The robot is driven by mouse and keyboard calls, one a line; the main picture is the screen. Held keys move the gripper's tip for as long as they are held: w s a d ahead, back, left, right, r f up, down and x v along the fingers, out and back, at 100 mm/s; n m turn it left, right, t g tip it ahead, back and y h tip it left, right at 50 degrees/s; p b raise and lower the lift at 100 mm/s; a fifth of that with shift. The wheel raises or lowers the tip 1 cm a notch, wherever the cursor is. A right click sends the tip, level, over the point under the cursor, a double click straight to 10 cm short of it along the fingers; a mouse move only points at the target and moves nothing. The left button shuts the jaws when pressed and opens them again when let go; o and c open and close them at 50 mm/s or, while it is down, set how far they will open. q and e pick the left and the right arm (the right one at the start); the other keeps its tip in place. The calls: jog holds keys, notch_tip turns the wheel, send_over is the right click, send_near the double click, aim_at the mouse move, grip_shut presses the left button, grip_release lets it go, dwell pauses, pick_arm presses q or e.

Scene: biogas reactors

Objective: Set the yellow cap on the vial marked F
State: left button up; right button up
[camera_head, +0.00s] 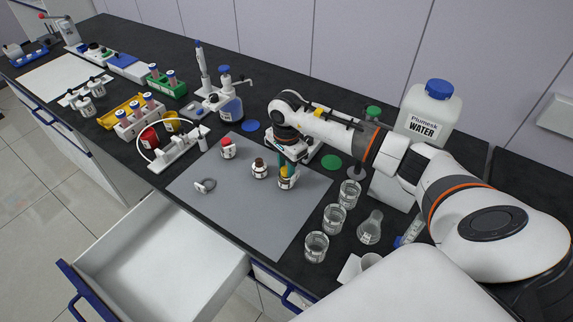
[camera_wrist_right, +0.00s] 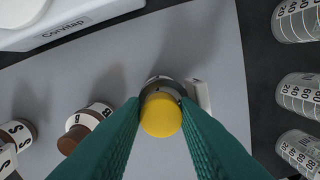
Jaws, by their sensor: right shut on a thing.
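The yellow cap (camera_wrist_right: 160,115) is between the teal fingertips of my right gripper (camera_wrist_right: 160,108), which is shut on it. A red-topped vial (camera_head: 228,151) stands farther back. My left gripper is not in view.
Glass beakers (camera_head: 335,219) and a flask (camera_head: 370,228) stand right of the mat. A white Corvitap device (camera_wrist_right: 62,22) is close to the gripper. An open drawer (camera_head: 160,262) is in front.

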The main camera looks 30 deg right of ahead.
jog(key=o, duration=1.4)
jog(key=shift+r, duration=0.15)
jog(key=shift+r+p, duration=1.85)
jog(key=shift+r, duration=1.55)
